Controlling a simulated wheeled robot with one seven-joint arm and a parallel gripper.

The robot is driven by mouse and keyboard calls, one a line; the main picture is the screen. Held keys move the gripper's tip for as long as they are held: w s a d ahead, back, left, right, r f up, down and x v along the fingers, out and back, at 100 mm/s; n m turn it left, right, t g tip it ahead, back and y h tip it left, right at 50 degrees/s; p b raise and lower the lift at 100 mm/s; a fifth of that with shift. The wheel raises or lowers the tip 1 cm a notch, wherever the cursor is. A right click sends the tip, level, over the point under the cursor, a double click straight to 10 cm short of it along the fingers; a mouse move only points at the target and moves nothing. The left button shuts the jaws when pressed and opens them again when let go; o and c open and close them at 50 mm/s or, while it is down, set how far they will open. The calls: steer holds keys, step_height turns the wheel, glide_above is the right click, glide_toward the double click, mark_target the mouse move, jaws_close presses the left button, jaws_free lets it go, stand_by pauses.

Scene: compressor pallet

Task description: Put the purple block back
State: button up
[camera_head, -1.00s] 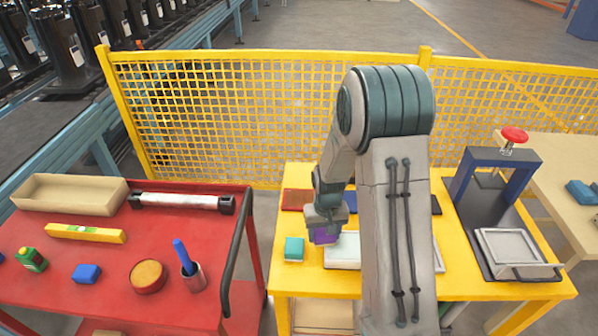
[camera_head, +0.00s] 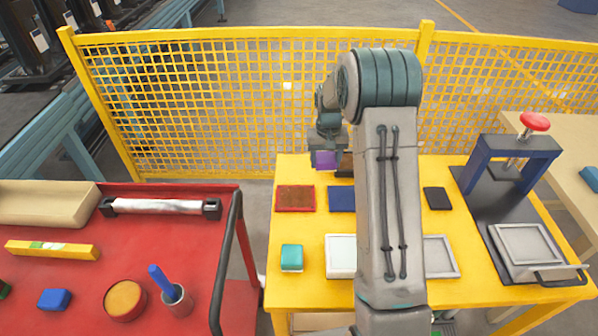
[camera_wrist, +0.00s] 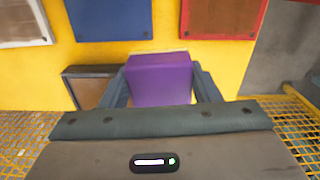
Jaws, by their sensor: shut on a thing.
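The purple block (camera_head: 326,160) is held between the fingers of my gripper (camera_head: 326,150), near the back edge of the yellow table (camera_head: 392,311). In the wrist view the purple block (camera_wrist: 160,78) sits upright between the two fingers, apparently above the table. A red-framed brown pad (camera_head: 295,198) and a blue pad (camera_head: 341,198) lie in front of it in the head view. Both also show in the wrist view, the blue pad (camera_wrist: 110,18) and the red-framed pad (camera_wrist: 222,15). My arm hides the middle of the table in the head view.
A small brown box (camera_wrist: 90,85) stands beside the gripper. A teal block (camera_head: 292,258), a white tray (camera_head: 341,256), a grey tray (camera_head: 440,258) and a black pad (camera_head: 437,198) are on the table. The press (camera_head: 515,160) stands right. A yellow mesh fence (camera_head: 230,100) runs behind.

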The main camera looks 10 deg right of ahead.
steer(key=w+d+r+b, duration=0.1)
steer(key=w+d+r, duration=0.2)
steer(key=w+d, duration=0.15)
steer(key=p, duration=0.2)
glide_above(299, 168)
steer(key=shift+m, duration=0.4)
step_height(299, 168, down, 7)
steer(key=shift+r, duration=0.1)
steer(key=shift+f+p, duration=0.4)
steer(key=shift+f, duration=1.65)
steer(key=shift+f, duration=0.2)
steer(key=o, duration=1)
steer(key=shift+o, duration=0.2)
steer(key=shift+r, duration=0.15)
